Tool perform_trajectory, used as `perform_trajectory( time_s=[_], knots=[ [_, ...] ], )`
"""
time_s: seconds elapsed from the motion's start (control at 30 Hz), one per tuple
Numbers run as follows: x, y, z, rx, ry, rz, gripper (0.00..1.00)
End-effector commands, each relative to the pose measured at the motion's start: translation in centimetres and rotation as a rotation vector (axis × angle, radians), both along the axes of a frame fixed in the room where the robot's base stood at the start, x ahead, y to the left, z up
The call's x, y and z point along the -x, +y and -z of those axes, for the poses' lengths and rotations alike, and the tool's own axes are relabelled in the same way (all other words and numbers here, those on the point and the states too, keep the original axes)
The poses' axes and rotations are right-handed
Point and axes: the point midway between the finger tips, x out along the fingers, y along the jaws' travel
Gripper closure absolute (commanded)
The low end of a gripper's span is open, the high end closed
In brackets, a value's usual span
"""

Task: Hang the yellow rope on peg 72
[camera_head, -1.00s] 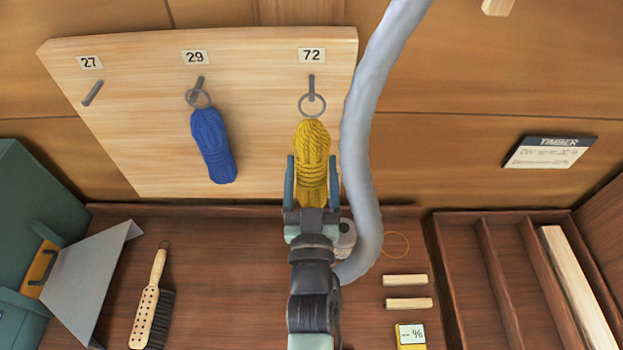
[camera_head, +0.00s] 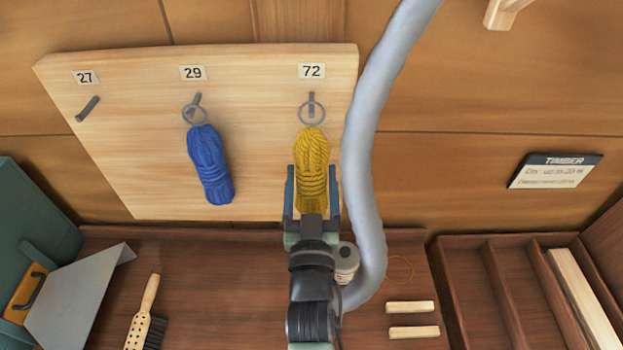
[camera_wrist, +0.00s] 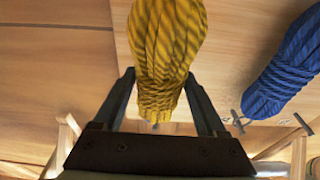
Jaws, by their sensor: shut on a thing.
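The yellow rope (camera_head: 312,165) is a coiled hank with a metal ring (camera_head: 312,112) at its top. My gripper (camera_head: 312,190) is shut on the lower part of the hank, one finger on each side. It also shows in the wrist view (camera_wrist: 160,95), with the yellow rope (camera_wrist: 165,45) between the fingers. The ring overlaps peg 72 (camera_head: 311,97) in the head view, below the label 72 (camera_head: 311,71). I cannot tell whether the peg passes through the ring or stands behind it.
A blue rope (camera_head: 210,165) hangs by its ring at peg 29. Peg 27 (camera_head: 88,108) is bare. A thick grey hose (camera_head: 366,150) runs close along the right of the yellow rope. A brush (camera_head: 143,315), wooden blocks (camera_head: 412,307) and a divided tray (camera_head: 490,243) lie below the board (camera_head: 250,140).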

Motion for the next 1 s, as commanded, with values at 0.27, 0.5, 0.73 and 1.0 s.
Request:
perform_trajectory(
  time_s=[0.27, 0.5, 0.73, 1.0],
  knots=[
    [0.0, 0.0, -0.1, 0.0, -0.003, 0.0, 0.95],
    [0.0, 0.0, -0.1, 0.0, -0.003, 0.0, 0.0],
    [0.1, 0.0, 0.1, 0.0, 0.002, 0.0, 0.0],
    [2.7, 0.1, 0.5, -0.001, 0.003, -0.002, 0.0]
  ],
)
